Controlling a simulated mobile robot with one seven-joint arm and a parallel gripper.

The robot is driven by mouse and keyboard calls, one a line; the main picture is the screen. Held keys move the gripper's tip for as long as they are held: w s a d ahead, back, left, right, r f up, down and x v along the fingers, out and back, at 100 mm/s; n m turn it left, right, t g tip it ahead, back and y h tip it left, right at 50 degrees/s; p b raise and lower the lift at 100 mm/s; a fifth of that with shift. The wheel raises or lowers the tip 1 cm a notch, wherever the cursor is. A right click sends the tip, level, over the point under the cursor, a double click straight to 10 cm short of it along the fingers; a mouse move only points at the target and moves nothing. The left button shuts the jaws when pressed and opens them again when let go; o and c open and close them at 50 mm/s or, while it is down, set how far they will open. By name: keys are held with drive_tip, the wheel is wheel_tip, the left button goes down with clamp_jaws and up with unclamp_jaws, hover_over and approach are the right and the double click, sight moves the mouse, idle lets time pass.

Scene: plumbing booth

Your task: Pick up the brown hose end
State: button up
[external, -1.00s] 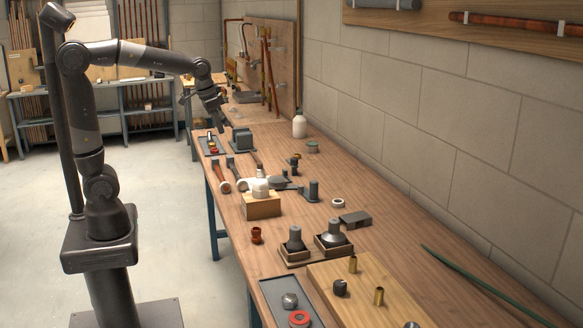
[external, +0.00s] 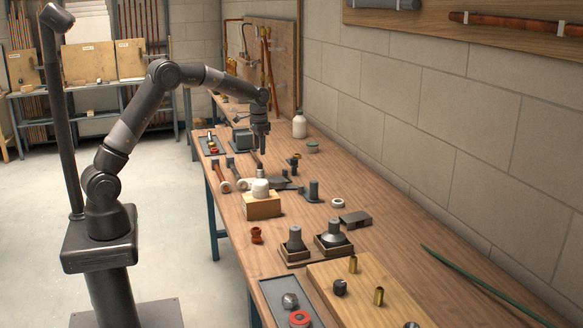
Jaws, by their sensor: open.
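A small brown fitting (external: 256,235), which looks like the brown hose end, stands upright near the front edge of the workbench (external: 225,200). It is to the left of the two dark wooden bases with grey pieces. My gripper (external: 262,150) points down over the bench, further back than the brown fitting and well apart from it. It is open, and I see nothing held in it. The fingertips are small and dark in this view.
A wooden block with a white piece (external: 262,205) stands between my gripper and the brown fitting. Grey pieces in wooden bases (external: 295,242) stand beside the fitting. A white bottle (external: 299,126) stands by the wall. Bare bench lies around the fitting.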

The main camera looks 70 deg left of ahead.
sight(260, 163)
wheel_tip(260, 163, down, 11)
drive_tip(key=shift+r, duration=0.15)
drive_tip(key=c, duration=1)
